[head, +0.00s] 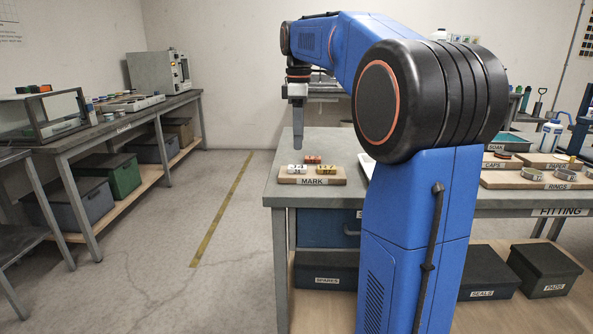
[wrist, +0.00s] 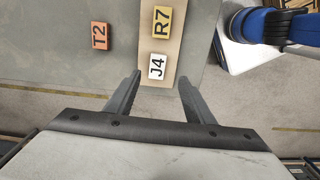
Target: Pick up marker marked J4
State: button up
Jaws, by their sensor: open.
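The white marker marked J4 (wrist: 157,66) lies on a wooden board (wrist: 150,48) in the wrist view, near the board's end. In the head view the white marker (head: 295,170) is at the left of the board labelled MARK (head: 313,182). The yellow marker R7 (wrist: 162,22) lies beside it on the board. The orange marker T2 (wrist: 99,35) lies off the board on the grey bench top. My gripper (wrist: 159,79) is open and empty, and J4 appears just beyond the gap between its fingertips. In the head view my gripper (head: 298,138) hangs above the bench, pointing down.
The bench (head: 283,190) ends just left of the board. A board labelled RINGS (head: 530,181) with rings stands at the right. My arm hides the middle of the bench. Another bench (head: 130,122) stands along the left wall, with free floor between.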

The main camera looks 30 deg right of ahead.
aim_at(297, 166)
jog(key=shift+f, duration=1.6)
jog(key=shift+w+f, duration=0.2)
jog(key=shift+f, duration=1.1)
jog(key=shift+w+f, duration=0.15)
jog(key=shift+f, duration=1.1)
jog(key=shift+c, duration=0.5)
jog(key=c, duration=1)
